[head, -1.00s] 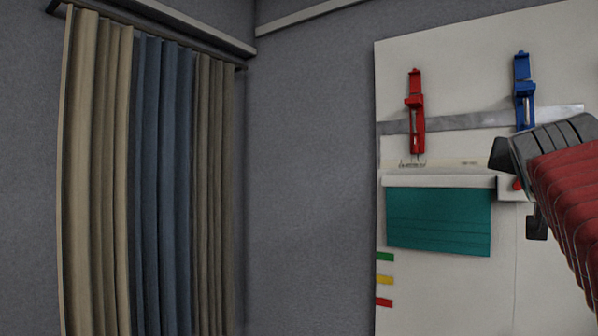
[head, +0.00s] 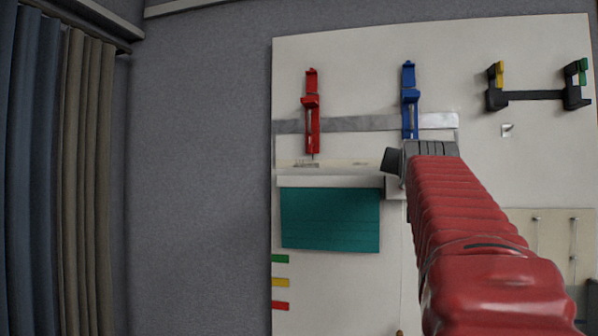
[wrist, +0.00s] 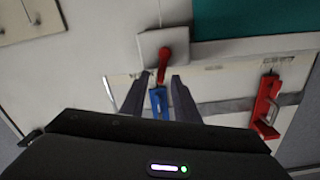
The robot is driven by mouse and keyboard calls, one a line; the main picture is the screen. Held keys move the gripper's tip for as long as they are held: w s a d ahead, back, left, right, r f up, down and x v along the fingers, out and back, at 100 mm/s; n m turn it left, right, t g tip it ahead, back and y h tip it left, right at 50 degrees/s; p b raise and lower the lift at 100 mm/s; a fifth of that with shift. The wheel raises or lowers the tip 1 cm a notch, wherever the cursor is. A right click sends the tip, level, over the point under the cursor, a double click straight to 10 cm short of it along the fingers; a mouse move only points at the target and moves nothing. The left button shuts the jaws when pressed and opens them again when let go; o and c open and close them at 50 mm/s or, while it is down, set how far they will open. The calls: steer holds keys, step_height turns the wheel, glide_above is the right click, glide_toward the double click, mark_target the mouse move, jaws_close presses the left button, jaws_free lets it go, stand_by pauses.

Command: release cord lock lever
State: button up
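A red lever (wrist: 163,62) sits on a small white box (wrist: 150,47) in the wrist view. The box also shows in the head view (head: 394,190), partly behind my gripper (head: 393,160), and the lever is hidden there. In the wrist view my gripper (wrist: 160,78) is open, its two dark fingers apart. The lever's end lies between the fingertips in the picture; I cannot tell the depth or whether they touch. A teal blind (head: 330,218) hangs from a white rail (head: 325,181) left of the box.
A blue clamp (head: 409,100) and a red clamp (head: 312,110) are on the white board (head: 480,60), across a metal strip (head: 360,124). A black bar with yellow and green parts (head: 535,95) is at upper right. Curtains (head: 85,170) hang left. Grey wall (head: 200,150) lies between.

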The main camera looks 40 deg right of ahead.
steer(key=shift+d, duration=0.15)
steer(key=shift+w, duration=0.1)
jaws_close()
stand_by(0.3)
